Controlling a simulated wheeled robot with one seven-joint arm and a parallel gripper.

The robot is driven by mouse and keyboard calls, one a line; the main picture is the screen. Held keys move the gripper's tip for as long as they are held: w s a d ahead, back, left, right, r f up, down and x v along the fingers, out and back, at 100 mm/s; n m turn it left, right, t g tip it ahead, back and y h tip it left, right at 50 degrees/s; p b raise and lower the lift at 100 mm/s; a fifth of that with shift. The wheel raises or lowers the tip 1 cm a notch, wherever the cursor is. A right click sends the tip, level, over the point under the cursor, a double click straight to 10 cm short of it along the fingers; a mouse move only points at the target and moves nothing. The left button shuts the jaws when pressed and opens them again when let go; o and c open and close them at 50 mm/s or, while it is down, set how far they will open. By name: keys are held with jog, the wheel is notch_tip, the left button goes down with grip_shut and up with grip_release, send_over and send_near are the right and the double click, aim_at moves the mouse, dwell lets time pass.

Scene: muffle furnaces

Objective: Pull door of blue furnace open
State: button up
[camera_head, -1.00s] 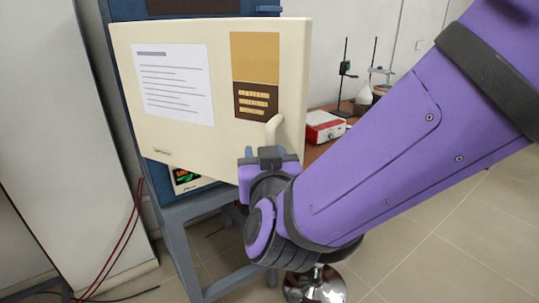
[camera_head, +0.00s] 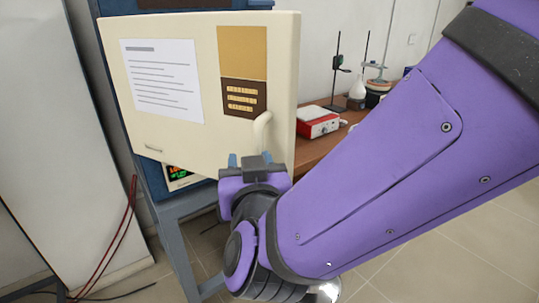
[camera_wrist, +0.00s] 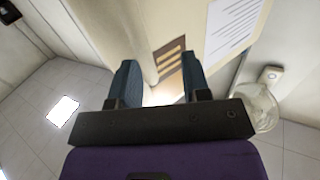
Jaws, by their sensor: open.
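The blue furnace (camera_head: 147,176) stands at the left on a grey-blue stand. Its cream door (camera_head: 165,130) is swung partly out from the blue body, with its thick right edge showing. A cream curved handle (camera_head: 262,130) sits low on the door's right side. My gripper (camera_head: 250,160) is just below the handle, fingers pointing up toward the door. In the wrist view my gripper (camera_wrist: 160,82) is open, with two dark blue fingers apart and the door's cream face (camera_wrist: 188,22) beyond them. Whether the fingers touch the handle cannot be told.
A wooden table (camera_head: 312,150) behind the door holds a red and white device (camera_head: 318,121), a stand and a flask (camera_head: 357,92). A pale cabinet (camera_head: 55,110) is at the left. Red cables (camera_head: 125,220) hang beside the stand. Tiled floor is free at the right.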

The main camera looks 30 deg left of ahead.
jog(key=s+d, duration=0.1)
jog(key=s, duration=0.6)
jog(key=shift+s+d, duration=0.35)
jog(key=shift+d, duration=0.05)
dwell(0.4)
jog(key=shift+c, duration=0.3)
